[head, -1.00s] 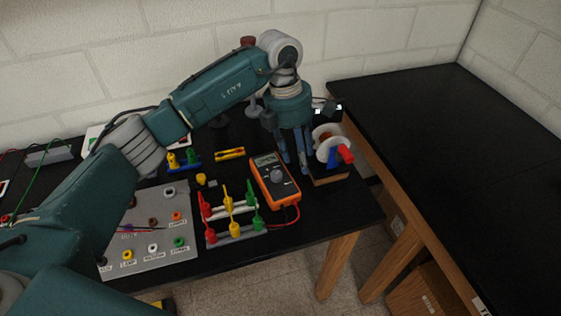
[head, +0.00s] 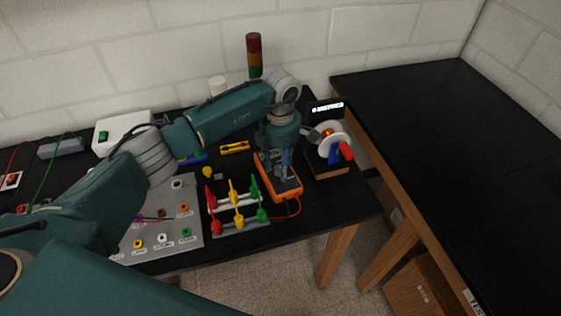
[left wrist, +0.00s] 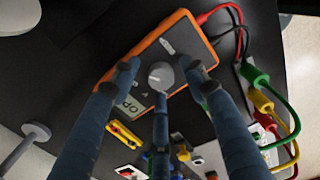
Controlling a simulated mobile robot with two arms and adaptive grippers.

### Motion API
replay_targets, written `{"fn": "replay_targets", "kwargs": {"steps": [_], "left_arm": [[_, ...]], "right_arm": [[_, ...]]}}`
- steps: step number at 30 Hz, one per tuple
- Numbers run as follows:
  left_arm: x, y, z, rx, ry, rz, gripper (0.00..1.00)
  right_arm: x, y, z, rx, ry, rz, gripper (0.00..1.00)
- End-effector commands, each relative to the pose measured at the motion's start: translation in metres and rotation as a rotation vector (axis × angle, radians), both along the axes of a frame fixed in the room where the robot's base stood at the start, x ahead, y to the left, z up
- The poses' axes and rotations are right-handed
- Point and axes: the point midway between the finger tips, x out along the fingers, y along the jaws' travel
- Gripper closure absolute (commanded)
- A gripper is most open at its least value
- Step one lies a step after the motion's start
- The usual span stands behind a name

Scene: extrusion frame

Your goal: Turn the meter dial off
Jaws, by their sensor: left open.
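The orange meter (head: 290,192) lies on the black table near its right end. Its grey round dial (left wrist: 160,75) shows in the left wrist view, with the meter's display (left wrist: 130,107) beside it. My left gripper (head: 283,178) is above the meter, pointing down, and hides the dial in the head view. In the left wrist view its fingers (left wrist: 160,82) are spread open around the dial, with nothing held between them. I cannot tell whether any finger touches the dial. My right gripper is not in view.
A rack of red, yellow and green plugs (head: 236,228) stands left of the meter, joined by a red lead. A spool with a red handle (head: 347,151) is close on the right. A stack light (head: 254,55) stands behind. Another black table (head: 450,140) is clear.

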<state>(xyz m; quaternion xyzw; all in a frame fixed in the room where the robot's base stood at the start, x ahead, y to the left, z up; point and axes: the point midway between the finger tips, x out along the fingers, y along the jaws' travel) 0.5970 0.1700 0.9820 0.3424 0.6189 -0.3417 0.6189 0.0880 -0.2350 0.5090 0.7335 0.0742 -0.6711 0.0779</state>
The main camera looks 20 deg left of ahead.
Motion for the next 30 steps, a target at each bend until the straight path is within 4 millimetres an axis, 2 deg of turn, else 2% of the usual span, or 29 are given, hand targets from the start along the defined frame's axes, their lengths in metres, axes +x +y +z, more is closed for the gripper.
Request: {"fn": "replay_targets", "kwargs": {"steps": [8,12,14,15,24,30], "left_arm": [[-0.0001,-0.0003,-0.0016,0.0,0.0,-0.001,0.57],[-0.0001,-0.0003,-0.0014,0.0,0.0,-0.001,0.85],[-0.0001,-0.0004,-0.0014,0.0,0.0,-0.001,0.97],[-0.0001,-0.0004,-0.0013,-0.001,-0.001,-0.001,1.0],[0.0003,-0.0004,-0.0014,0.0,-0.001,0.01,1.0],[0.0006,-0.0001,-0.0029,0.0,-0.002,0.076,1.0]], "right_arm": [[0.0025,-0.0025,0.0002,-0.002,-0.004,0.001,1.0],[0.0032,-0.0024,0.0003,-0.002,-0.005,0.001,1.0],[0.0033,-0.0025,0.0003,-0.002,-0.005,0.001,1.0],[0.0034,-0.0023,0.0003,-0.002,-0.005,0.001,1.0],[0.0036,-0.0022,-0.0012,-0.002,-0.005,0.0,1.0],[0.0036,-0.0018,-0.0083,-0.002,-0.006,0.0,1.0]]}}
